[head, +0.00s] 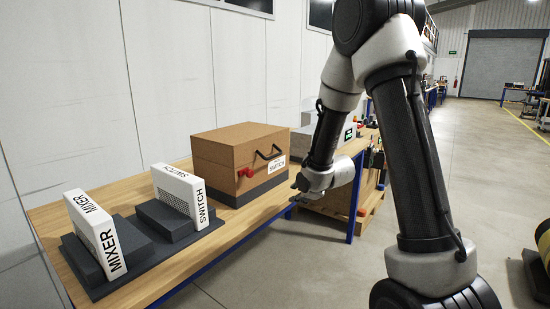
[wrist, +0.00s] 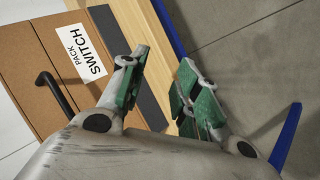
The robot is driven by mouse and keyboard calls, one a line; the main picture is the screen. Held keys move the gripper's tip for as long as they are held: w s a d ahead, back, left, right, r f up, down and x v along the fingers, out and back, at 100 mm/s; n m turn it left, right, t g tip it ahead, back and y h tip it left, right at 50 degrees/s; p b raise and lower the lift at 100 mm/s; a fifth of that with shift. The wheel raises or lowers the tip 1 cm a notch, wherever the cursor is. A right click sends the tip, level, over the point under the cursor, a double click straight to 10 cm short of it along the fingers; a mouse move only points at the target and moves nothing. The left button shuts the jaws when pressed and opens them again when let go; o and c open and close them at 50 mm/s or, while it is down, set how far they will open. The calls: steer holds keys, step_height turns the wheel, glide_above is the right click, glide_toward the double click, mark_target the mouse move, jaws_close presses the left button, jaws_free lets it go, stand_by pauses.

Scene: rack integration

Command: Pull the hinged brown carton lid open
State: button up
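The brown carton (head: 230,155) stands on the wooden table, with its lid down. A black handle (head: 269,152) and a white "SWITCH" label (head: 276,165) are on its front. The handle also shows in the wrist view (wrist: 55,92), beside the "PACK SWITCH" label (wrist: 80,51). My gripper (head: 295,193) is in front of and to the right of the carton, near the table's front edge. In the wrist view my gripper (wrist: 163,85) has its green-padded fingers apart with nothing between them. The handle lies to the left of the fingers, apart from them.
A white MIXER unit (head: 95,235) and a white SWITCH unit (head: 182,196) stand in dark bases on the table (head: 235,226) left of the carton. A red knob (head: 246,172) is on the carton's front. Grey boxes stand behind my arm. The floor (head: 330,265) in front is clear.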

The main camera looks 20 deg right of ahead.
mark_target(276, 156)
steer(key=w+a+r+n+t+y, duration=0.1)
steer(key=w+r+n+t, duration=0.2)
steer(key=r, duration=0.3)
steer(key=w+a+r+n+t+y, duration=0.1)
steer(key=w+a+r+n+t, duration=0.15)
steer(key=r+n, duration=0.2)
steer(key=shift+m, duration=0.25)
steer(key=x, duration=0.7)
steer(key=shift+w+d+r, duration=0.2)
steer(key=shift+w+r, duration=0.05)
steer(key=shift+w, duration=0.15)
jaws_close()
